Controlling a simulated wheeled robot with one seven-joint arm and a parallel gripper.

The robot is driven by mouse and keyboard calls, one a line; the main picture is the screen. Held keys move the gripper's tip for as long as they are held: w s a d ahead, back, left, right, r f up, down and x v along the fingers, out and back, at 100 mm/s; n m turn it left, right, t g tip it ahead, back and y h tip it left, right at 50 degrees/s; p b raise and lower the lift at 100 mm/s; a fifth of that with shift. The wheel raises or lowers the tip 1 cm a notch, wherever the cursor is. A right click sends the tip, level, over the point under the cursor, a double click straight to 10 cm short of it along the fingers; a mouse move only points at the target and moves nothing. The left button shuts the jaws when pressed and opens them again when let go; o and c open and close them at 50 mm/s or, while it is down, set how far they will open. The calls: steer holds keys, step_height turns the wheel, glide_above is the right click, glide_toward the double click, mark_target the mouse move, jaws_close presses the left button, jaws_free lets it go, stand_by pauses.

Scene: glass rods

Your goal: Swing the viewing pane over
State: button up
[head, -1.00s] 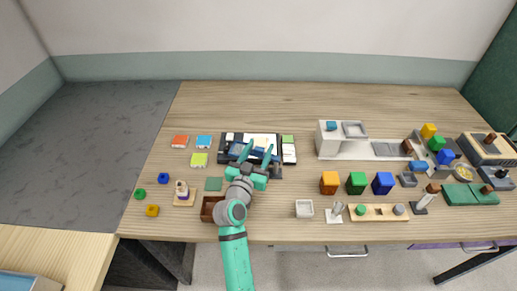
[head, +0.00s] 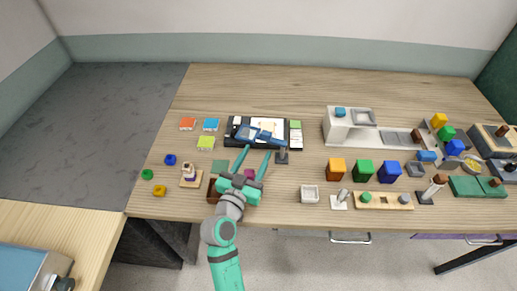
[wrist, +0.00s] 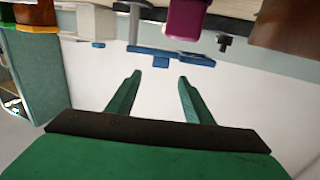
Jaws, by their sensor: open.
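A blue flat piece (head: 262,136), which looks like the viewing pane, lies over a black-framed board (head: 229,143) with a pale middle. Its right end reaches toward a small dark post (head: 282,157). I cannot tell how it is hinged. A blue bar-shaped piece (wrist: 170,56) also shows in the wrist view, beyond the fingertips. My gripper (head: 254,151) is open and empty, in front of the board and apart from the blue piece. Its spread fingers show in the wrist view (wrist: 158,78), with nothing between them.
A magenta block (head: 250,174) and a brown box (head: 212,190) sit close to my gripper. A green tile (head: 220,167) lies left of it. Orange (head: 336,169), green and blue cubes stand to the right. The table behind the board is clear.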

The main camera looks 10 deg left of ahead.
steer(key=shift+s, duration=0.1)
steer(key=shift+a, duration=0.1)
steer(key=c, duration=0.8)
steer(key=shift+s+a+r+m, duration=0.15)
steer(key=shift+s+a+m, duration=0.1)
steer(key=shift+m, duration=0.35)
jaws_close()
steer(key=s+a+r+m+g, duration=0.1)
steer(key=s+a+m+g, duration=0.2)
steer(key=m, duration=1.4)
glide_toward(262, 135)
steer(key=shift+y, duration=0.4)
steer(key=w+f, duration=0.1)
steer(key=w+a+f, duration=0.2)
steer(key=f, duration=0.1)
steer(key=shift+w, duration=0.4)
